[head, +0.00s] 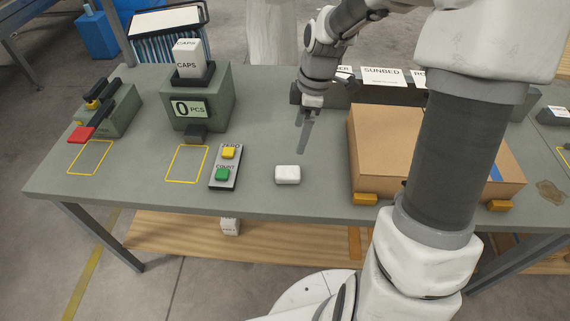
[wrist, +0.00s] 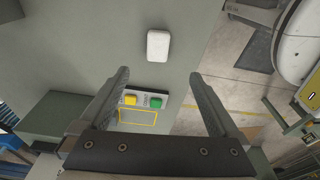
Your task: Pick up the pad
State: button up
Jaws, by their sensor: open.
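The pad appears to be the small white rounded block (head: 287,175) lying flat on the grey-green table, near its front edge. It also shows in the wrist view (wrist: 158,45), beyond my fingertips and roughly centred between them. My gripper (head: 304,134) is open and empty, above the table and behind the pad in the head view. In the wrist view its two fingers (wrist: 160,75) are spread wide. The pad is apart from both fingers and nothing covers it.
A button box (head: 226,166) with yellow and green buttons lies left of the pad. A cardboard box (head: 385,150) stands to its right. A counting scale (head: 196,105) holding a CAPS box stands at the back left. The table around the pad is clear.

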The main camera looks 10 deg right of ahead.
jog(key=b, duration=0.2)
send_over(288, 171)
jog(key=d, duration=0.1)
jog(key=f, duration=0.9)
jog(key=shift+s+f, duration=0.35)
jog(key=shift+f, duration=0.05)
jog(key=shift+w+a+f+b, duration=0.1)
jog(key=shift+a+f, duration=0.05)
jog(key=shift+f, duration=0.75)
jog(key=shift+w+a+f+b, duration=0.1)
jog(key=shift+w+a+f, duration=0.05)
jog(key=shift+f, duration=0.8)
jog(key=shift+w+a+f+b, duration=0.1)
jog(key=shift+a+f, duration=0.05)
jog(key=shift+f, duration=0.75)
jog(key=c, duration=1.4)
jog(key=shift+c, duration=0.2)
jog(key=shift+r, duration=0.15)
notch_tip(288, 171, up, 4)
jog(key=shift+r+p, duration=0.2)
jog(key=shift+p, duration=0.3)
jog(key=w+d+r, duration=0.1)
jog(key=d+r, duration=0.2)
jog(key=d, duration=0.2)
jog(key=w+d+r+p, duration=0.1)
jog(key=w+d+r, duration=0.1)
jog(key=d, duration=0.4)
jog(key=shift+d+r, duration=0.15)
jog(key=shift+r, duration=0.55)
